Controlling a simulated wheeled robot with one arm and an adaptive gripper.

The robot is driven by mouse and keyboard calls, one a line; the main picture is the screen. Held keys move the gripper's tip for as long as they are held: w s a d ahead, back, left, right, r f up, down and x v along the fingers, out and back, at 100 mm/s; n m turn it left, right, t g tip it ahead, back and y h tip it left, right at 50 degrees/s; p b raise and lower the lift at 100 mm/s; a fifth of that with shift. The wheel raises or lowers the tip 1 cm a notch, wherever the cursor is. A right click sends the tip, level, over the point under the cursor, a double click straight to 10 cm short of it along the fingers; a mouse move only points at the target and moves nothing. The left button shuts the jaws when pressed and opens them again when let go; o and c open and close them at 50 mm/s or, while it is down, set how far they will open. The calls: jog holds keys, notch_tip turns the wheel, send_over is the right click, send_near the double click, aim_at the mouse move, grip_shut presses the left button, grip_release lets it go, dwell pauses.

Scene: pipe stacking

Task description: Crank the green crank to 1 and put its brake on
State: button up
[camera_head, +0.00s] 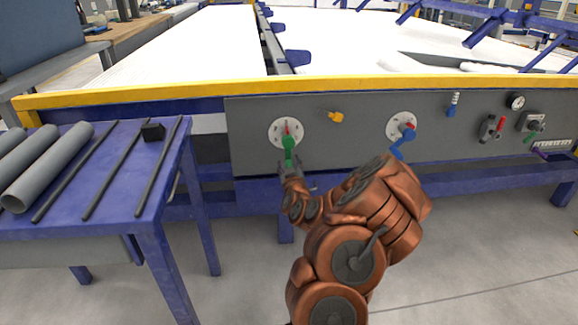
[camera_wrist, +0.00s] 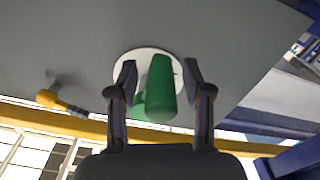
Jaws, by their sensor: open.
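The green crank (camera_head: 289,147) sits on a round white dial (camera_head: 277,134) on the grey panel, with a small red part above its handle. Its handle hangs down in the head view. In the wrist view the green handle (camera_wrist: 160,88) stands between the two fingers. My gripper (camera_wrist: 157,80) is open, one finger on each side of the handle, with a gap visible on both sides. In the head view my gripper (camera_head: 291,170) is just below the crank. The dial's numbers are too small to read. I cannot tell which part is the brake.
A blue crank (camera_head: 400,146) on another dial is to the right. A yellow handle (camera_head: 333,116) sits between the dials; it also shows in the wrist view (camera_wrist: 58,102). A blue table (camera_head: 160,190) with grey pipes (camera_head: 50,165) and dark rods stands at the left.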

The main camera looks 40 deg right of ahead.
jog(key=shift+w+d, duration=0.3)
jog(key=shift+w, duration=0.15)
jog(key=shift+c, duration=0.3)
grip_shut()
